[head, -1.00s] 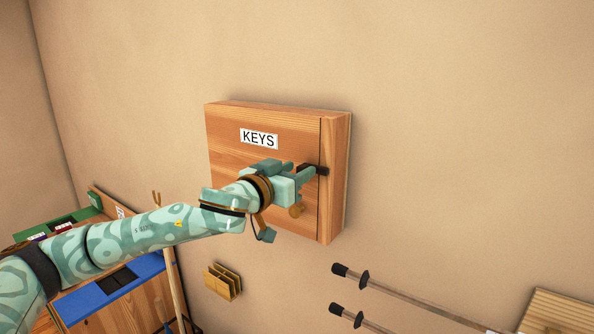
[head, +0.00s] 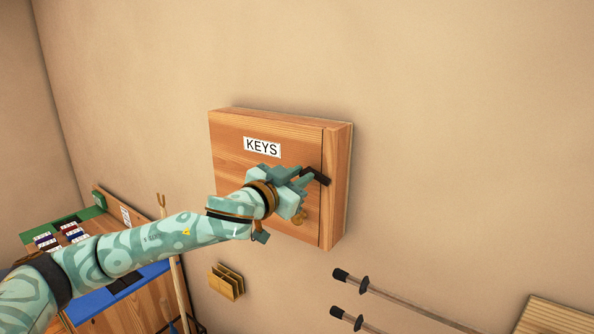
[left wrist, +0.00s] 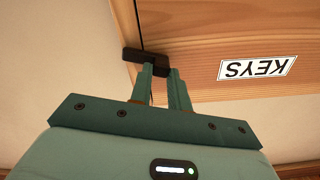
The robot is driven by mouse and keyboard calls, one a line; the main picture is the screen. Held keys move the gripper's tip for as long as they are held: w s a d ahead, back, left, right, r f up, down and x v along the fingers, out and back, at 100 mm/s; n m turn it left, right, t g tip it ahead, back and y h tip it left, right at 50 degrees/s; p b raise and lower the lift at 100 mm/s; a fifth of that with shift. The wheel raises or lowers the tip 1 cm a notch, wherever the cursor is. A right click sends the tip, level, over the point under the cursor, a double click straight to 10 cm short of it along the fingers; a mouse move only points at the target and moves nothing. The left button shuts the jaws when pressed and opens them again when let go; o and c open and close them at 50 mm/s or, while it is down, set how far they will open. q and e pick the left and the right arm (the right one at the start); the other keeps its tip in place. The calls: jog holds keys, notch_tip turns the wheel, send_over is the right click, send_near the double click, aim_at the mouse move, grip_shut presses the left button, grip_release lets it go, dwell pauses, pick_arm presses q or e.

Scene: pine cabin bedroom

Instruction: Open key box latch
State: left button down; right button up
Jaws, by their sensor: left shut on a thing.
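The wooden key box (head: 285,135) hangs on the wall with a white KEYS label (head: 262,147) on its door. A dark latch bar (head: 316,176) sits near the door's right edge and now slants down to the right in the head view. My left gripper (head: 304,177) is shut on the latch. In the left wrist view, the fingertips (left wrist: 157,68) meet at the dark latch (left wrist: 146,62), beside the door seam. My right gripper is not in view.
A small brass-coloured rack (head: 226,281) is on the wall below the box. Two poles with black ends (head: 340,275) are at the lower right. A wooden stand with blue and green parts (head: 95,205) is at the lower left. The wall right of the box is clear.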

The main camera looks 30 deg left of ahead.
pick_arm(q)
jog(key=m+p, duration=0.2)
jog(key=d+r+m+p, duration=0.1)
jog(key=m+p, duration=0.1)
jog(key=m, duration=0.1)
jog(key=r+m+p, duration=0.1)
jog(key=m+p, duration=0.1)
jog(key=p, duration=0.1)
jog(key=shift+s+d+r, duration=0.1)
jog(key=shift+s+d, duration=0.05)
jog(key=shift+d, duration=0.2)
jog(key=m+p, duration=0.1)
jog(key=m, duration=0.1)
jog(key=d+m+p, duration=0.1)
jog(key=m+p, duration=0.1)
jog(key=shift+s+d+r+m, duration=0.1)
jog(key=shift+d+r+m, duration=0.1)
jog(key=shift+m, duration=0.1)
jog(key=shift+d+f+m+p, duration=0.1)
jog(key=shift+d+m+p, duration=0.25)
jog(key=shift+m+p, duration=0.65)
jog(key=c, duration=1.3)
grip_release()
jog(key=shift+f, duration=0.1)
